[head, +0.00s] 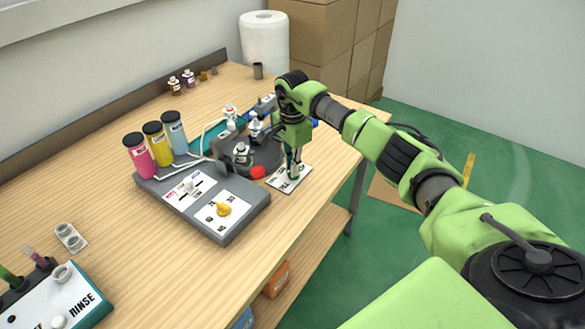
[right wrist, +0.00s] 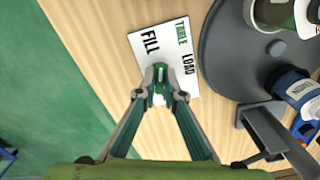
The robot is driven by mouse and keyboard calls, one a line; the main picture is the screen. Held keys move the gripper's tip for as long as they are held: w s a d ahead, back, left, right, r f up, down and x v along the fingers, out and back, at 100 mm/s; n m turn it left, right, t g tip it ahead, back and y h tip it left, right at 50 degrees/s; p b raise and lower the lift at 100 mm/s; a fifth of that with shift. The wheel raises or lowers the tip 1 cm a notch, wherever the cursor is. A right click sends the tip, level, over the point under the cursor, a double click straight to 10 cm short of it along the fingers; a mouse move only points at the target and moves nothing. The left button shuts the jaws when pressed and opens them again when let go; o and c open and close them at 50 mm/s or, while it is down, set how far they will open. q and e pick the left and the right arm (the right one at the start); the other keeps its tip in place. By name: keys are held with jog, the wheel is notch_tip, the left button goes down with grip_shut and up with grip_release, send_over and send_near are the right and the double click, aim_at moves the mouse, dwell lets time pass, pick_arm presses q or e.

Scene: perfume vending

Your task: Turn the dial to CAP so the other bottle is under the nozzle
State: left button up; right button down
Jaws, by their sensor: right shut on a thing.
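The dial (right wrist: 160,75) is a small green and pale knob on a white plate (right wrist: 148,30) printed TABLE, FILL and LOAD. No CAP label is readable; the gripper covers part of the plate. My right gripper (head: 293,172) is shut on the dial, and its fingertips (right wrist: 159,92) show around it in the right wrist view. The dark round turntable (head: 268,158) lies beside the plate. One bottle (head: 241,151) stands at its near left side and another (head: 255,127) farther back. I cannot tell which is under the nozzle. My left gripper is not in view.
A grey console (head: 232,233) with a yellow knob (head: 223,209) and pink, yellow and blue canisters (head: 158,143) stands left of the turntable. A rinse station (head: 62,297) is at the lower left. A paper roll (head: 264,40) stands at the back. The table edge is close right of the plate.

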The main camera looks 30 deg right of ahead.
jog(key=m, duration=0.3)
jog(key=shift+w+m+b, duration=0.1)
jog(key=shift+m+b, duration=0.2)
jog(key=m, duration=0.4)
jog(key=shift+d+m, duration=0.1)
jog(key=shift+m, duration=0.2)
jog(key=m, duration=0.3)
jog(key=shift+w+m, duration=0.1)
jog(key=shift+m, duration=0.2)
jog(key=m, duration=0.4)
jog(key=shift+d+r+m+p, duration=0.1)
jog(key=shift+d+m+p, duration=0.05)
jog(key=shift+m+p, duration=0.15)
jog(key=m+p, duration=0.1)
jog(key=m, duration=0.3)
jog(key=shift+m, duration=0.3)
jog(key=m+p, duration=0.1)
jog(key=m, duration=0.2)
jog(key=shift+d+m, duration=0.15)
jog(key=shift+m, duration=0.15)
jog(key=m+p, duration=0.1)
jog(key=m, duration=0.3)
jog(key=shift+p, duration=0.35)
jog(key=shift+d+m+p, duration=0.1)
jog(key=shift+m+p, duration=0.45)
jog(key=shift+m, duration=1.05)
